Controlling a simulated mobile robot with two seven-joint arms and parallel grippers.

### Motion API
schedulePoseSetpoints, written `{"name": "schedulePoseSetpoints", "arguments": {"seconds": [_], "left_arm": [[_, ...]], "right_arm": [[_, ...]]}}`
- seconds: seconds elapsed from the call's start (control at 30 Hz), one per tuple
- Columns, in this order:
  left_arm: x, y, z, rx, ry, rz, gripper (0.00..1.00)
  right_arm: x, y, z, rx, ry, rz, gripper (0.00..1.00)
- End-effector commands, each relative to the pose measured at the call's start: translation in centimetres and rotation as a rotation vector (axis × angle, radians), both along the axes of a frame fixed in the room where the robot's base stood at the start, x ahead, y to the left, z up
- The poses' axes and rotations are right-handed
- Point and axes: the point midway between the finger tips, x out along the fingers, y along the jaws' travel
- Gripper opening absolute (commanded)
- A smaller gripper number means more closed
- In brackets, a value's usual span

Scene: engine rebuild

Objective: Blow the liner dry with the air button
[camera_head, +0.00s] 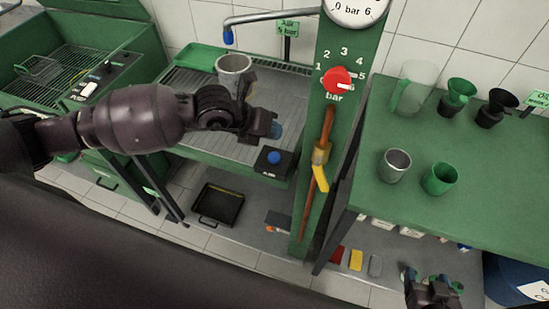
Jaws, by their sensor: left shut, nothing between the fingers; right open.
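The liner, a grey metal cylinder (234,64), stands upright on the ribbed drain tray (190,95), below the blue-tipped air nozzle (228,37). The air button is a blue dome (274,157) on a black box at the tray's front right corner. My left gripper (274,131) is shut and empty, just above and behind the button in the picture; they look apart. My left forearm and wrist cover part of the tray and the liner's lower right side. My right gripper (430,278) is open and empty at the bottom right, low beside the green bench.
A green post carries a pressure gauge (354,10), a red bar knob (337,82) and a yellow-handled valve (320,170). The right bench (460,215) holds a metal cup (395,165), a green cup (439,179), a clear jug (413,88) and funnels (457,97).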

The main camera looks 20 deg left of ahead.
Motion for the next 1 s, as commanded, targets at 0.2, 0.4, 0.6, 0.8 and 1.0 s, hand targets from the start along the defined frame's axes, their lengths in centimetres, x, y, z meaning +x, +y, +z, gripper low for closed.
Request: {"name": "schedulePoseSetpoints", "arguments": {"seconds": [0.2,0.4,0.6,0.8,1.0], "left_arm": [[0.0,0.0,-3.3,0.001,0.004,0.000,0.00],[0.0,0.0,-4.9,0.000,0.003,0.001,0.00],[0.0,0.0,-5.3,0.000,0.000,0.000,0.00],[0.0,0.0,-5.2,0.000,0.000,0.000,0.00],[0.0,0.0,-5.2,0.000,0.000,0.000,0.00]], "right_arm": [[0.3,0.1,-2.2,0.000,-0.001,0.004,0.69],[0.0,0.1,-3.4,-0.001,0.011,0.003,0.69],[-0.6,-0.1,-4.2,-0.002,0.027,0.000,0.69],[-1.1,-0.2,-4.4,-0.003,0.036,-0.002,0.69],[-1.0,-0.2,-4.3,-0.004,0.033,-0.001,0.69]]}}
